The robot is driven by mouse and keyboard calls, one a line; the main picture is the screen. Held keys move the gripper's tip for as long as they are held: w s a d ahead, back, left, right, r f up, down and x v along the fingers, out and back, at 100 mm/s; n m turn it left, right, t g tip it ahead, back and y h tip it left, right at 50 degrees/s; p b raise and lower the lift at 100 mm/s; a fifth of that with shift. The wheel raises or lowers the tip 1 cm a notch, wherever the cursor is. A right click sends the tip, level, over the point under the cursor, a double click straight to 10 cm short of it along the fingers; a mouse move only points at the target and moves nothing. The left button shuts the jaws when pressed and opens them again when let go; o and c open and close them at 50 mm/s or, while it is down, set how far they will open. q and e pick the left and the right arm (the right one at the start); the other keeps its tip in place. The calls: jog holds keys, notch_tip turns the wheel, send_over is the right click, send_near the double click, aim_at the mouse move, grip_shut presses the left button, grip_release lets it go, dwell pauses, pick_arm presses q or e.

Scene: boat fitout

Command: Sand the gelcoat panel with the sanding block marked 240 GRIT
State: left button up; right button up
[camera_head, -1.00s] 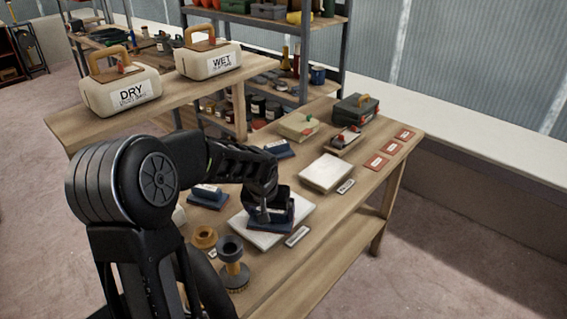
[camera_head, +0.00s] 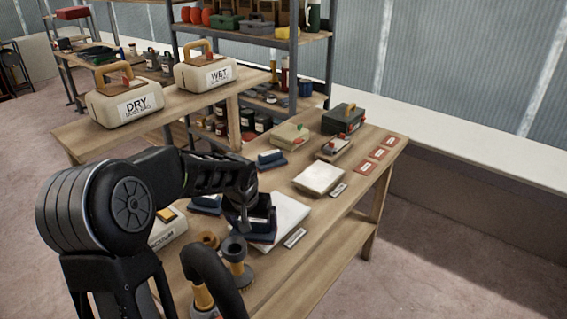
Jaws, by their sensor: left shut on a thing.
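My left gripper (camera_head: 250,212) is shut on a dark blue sanding block (camera_head: 262,236). The block sits low at the left side of a white panel (camera_head: 291,213) on the workbench, and seems to rest on it. The gripper hides much of the block, and no grit marking can be read. A second white panel (camera_head: 319,178) lies farther back, clear of the gripper. Small label plates lie beside both panels, too small to read. My right gripper is not in view.
Other blue blocks lie left of the panel (camera_head: 207,204) and behind it (camera_head: 270,160). Round tan and grey tools (camera_head: 235,250) stand near the front. A green toolbox (camera_head: 343,119) and red cards (camera_head: 379,153) are at the back. DRY (camera_head: 125,103) and WET (camera_head: 207,70) containers stand on another table.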

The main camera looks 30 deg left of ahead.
pick_arm(q)
jog(key=shift+r+p, duration=1.5)
jog(key=shift+r, duration=1.25)
